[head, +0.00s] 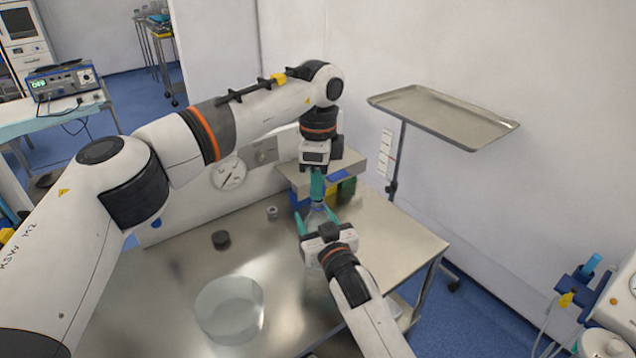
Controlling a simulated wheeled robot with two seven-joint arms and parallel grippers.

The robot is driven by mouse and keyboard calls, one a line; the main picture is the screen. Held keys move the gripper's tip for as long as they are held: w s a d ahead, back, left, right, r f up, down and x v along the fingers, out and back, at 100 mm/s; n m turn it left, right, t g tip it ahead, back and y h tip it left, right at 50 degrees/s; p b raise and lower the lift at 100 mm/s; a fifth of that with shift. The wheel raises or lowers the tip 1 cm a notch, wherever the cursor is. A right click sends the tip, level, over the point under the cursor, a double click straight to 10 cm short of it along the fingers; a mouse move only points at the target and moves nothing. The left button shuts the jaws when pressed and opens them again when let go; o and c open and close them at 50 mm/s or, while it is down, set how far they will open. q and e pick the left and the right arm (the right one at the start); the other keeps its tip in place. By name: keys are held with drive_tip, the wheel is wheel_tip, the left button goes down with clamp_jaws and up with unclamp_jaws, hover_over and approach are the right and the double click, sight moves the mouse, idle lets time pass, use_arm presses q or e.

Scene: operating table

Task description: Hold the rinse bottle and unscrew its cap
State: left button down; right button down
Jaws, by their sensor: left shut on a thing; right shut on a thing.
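The rinse bottle (318,216) is a small, pale, clear shape above the steel table (385,240), mostly hidden by my grippers. My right gripper (317,217) comes from the front, with its green fingers on either side of the bottle, and is shut on it. My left gripper (317,196) reaches over from the left and points down from above. Its green fingers are shut at the top of the bottle, where the cap sits. The cap itself is hidden by the fingers, so I cannot tell how far it is turned.
A clear round dish (229,308) stands at the front left of the table. A dark round piece (221,240) and a small grey piece (272,212) lie farther back. A raised steel shelf with coloured bins (346,190) stands behind the grippers. An instrument tray (440,115) stands back right.

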drive_tip(key=shift+f, duration=0.15)
use_arm(q)
drive_tip(key=shift+r, duration=2)
use_arm(e)
drive_tip(key=shift+c, duration=2.2)
unclamp_jaws()
